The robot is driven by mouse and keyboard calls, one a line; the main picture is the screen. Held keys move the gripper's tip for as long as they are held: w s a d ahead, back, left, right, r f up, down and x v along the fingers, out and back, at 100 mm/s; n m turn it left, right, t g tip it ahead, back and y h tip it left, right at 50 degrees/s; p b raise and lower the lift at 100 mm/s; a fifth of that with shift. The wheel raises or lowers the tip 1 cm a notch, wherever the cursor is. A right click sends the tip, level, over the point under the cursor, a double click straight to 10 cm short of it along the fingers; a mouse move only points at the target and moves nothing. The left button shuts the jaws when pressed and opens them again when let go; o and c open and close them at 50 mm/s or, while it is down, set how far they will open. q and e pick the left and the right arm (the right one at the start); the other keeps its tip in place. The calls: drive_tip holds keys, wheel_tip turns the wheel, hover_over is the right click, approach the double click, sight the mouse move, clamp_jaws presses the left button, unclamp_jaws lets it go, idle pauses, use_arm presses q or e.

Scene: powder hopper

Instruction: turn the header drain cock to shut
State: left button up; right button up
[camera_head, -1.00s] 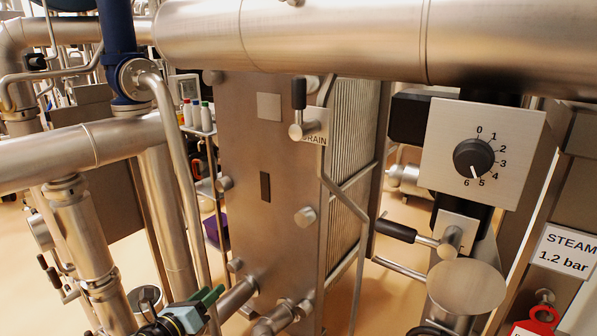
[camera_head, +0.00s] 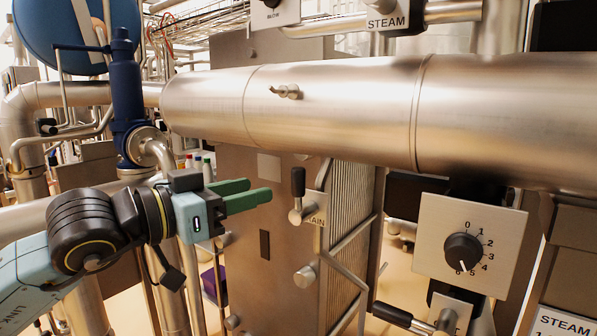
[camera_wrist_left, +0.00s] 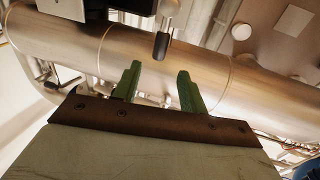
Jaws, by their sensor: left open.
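The drain cock (camera_head: 297,212) has a silver body and a black lever handle (camera_head: 298,181) standing upright. It sits beside a plate (camera_head: 317,210) on which only "AIN" can be read. My left gripper (camera_head: 260,191) has green fingers and points right, left of the cock in the head view, apart from it. In the left wrist view the gripper (camera_wrist_left: 159,70) is open with nothing between its fingers, and the black handle (camera_wrist_left: 162,46) shows beyond the fingertips. My right gripper is in neither view.
A thick steel header pipe (camera_head: 340,105) runs across above the cock. A dial box (camera_head: 470,240) is at the right. Another black-handled lever (camera_head: 395,314) lies near the bottom right. A blue valve body (camera_head: 125,90) stands left, and a bent guard pipe (camera_head: 345,275) runs below the cock.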

sight(293, 178)
use_arm(q)
drive_tip(key=p+x, duration=0.3)
drive_tip(key=x, duration=0.6)
drive_tip(key=shift+w+d+r+p, duration=0.1)
drive_tip(key=shift+w+d+p, duration=0.1)
drive_tip(key=shift+d+p, duration=0.1)
drive_tip(key=shift+w+d, duration=0.3)
drive_tip(key=shift+w, duration=0.05)
clamp_jaws()
